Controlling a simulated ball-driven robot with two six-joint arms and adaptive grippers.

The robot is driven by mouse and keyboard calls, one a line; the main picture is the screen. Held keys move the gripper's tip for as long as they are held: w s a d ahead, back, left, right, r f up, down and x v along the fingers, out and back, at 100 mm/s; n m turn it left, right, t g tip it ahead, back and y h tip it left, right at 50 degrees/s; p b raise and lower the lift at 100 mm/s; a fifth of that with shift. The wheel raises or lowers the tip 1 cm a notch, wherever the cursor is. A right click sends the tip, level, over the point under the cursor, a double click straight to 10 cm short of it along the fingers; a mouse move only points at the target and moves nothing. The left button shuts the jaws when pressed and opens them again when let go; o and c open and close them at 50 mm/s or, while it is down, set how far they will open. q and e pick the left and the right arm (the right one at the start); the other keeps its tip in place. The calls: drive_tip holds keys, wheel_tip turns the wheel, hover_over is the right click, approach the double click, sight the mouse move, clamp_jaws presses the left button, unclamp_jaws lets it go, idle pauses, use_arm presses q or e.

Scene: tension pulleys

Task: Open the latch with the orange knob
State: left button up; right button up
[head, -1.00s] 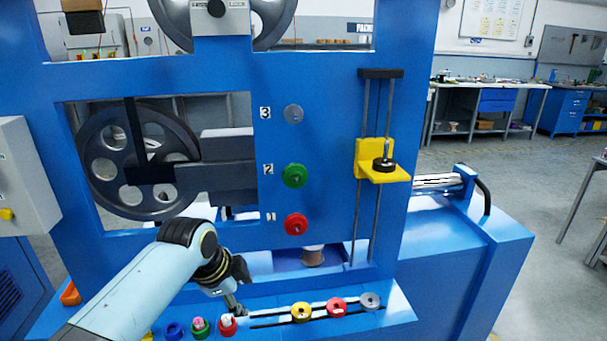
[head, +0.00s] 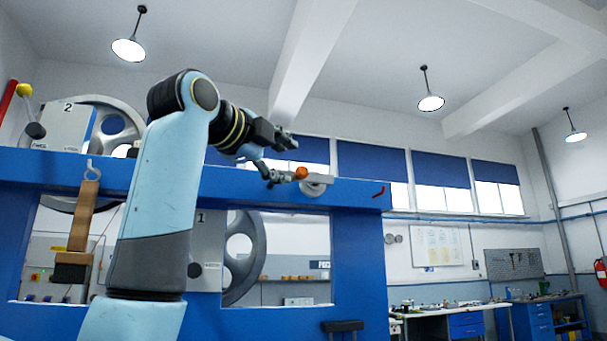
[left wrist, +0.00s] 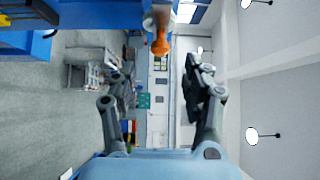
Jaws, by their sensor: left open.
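The orange knob (head: 302,172) sits on a pale grey latch (head: 318,180) at the top edge of the blue frame (head: 350,192), near its right end. My left gripper (head: 289,158) is raised beside the knob, its fingers spread. In the left wrist view the knob (left wrist: 161,46) points toward the open space between the fingers of the left gripper (left wrist: 161,78). It shows at the top, beyond the fingertips, and nothing is held. My right gripper is not in view.
A grey pulley wheel (head: 242,255) shows through the frame's opening. A wooden block (head: 82,222) hangs from a hook at left. A yellow-ended lever (head: 30,110) stands at far left. Benches (head: 470,320) stand far right.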

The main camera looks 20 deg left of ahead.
sight(299, 170)
use_arm(q)
drive_tip(key=w+p, duration=0.1)
drive_tip(key=w, duration=0.1)
drive_tip(key=w+d+p, duration=0.1)
drive_tip(key=w, duration=0.2)
drive_tip(key=w+p, duration=0.1)
drive_tip(key=w, duration=0.1)
drive_tip(key=shift+w+d, duration=0.15)
drive_tip(key=shift+d, duration=0.1)
drive_tip(key=shift+w, duration=0.25)
drive_tip(key=c, duration=1)
clamp_jaws()
drive_tip(key=shift+f, duration=0.1)
